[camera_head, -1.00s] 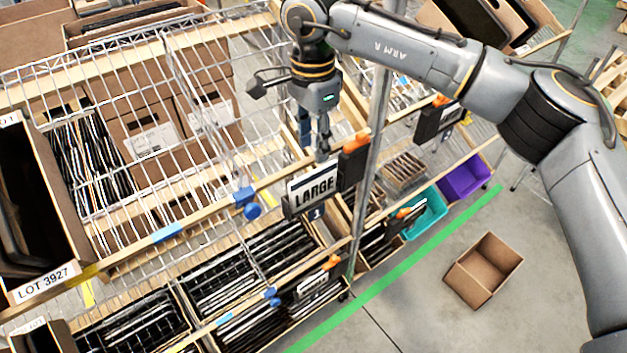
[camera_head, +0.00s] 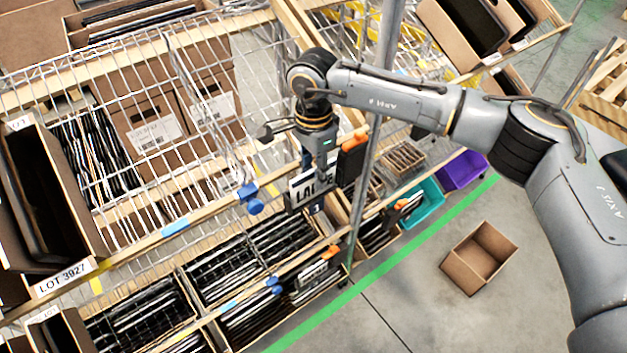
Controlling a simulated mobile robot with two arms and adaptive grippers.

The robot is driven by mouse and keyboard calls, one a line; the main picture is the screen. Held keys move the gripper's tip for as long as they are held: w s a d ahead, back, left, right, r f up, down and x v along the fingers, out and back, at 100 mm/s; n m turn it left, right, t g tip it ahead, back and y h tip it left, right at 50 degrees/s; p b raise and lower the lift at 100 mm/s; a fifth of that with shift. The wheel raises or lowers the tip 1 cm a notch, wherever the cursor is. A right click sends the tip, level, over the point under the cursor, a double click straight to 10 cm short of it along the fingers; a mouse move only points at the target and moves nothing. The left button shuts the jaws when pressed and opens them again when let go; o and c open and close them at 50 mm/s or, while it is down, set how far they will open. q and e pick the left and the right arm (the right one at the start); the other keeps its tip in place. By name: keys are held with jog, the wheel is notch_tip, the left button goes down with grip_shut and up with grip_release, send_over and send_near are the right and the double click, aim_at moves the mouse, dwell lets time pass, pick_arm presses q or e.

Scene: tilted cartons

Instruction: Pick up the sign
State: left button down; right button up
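The sign (camera_head: 303,192) is a white plate with black lettering in a dark frame. It hangs at the front edge of the wire shelf, left of a metal post, beside an orange clip and a dark block. My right gripper (camera_head: 320,180) points down and its fingers overlap the sign's right part, covering the last letters of its word. Whether the fingers touch the sign or close on it is hidden. My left gripper is not in view.
The metal post (camera_head: 372,140) stands just right of the sign. Blue clips (camera_head: 250,198) sit on the shelf edge to the left. Bins with dark items fill the lower shelf. An open cardboard box (camera_head: 480,257) lies on the otherwise clear floor.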

grip_shut()
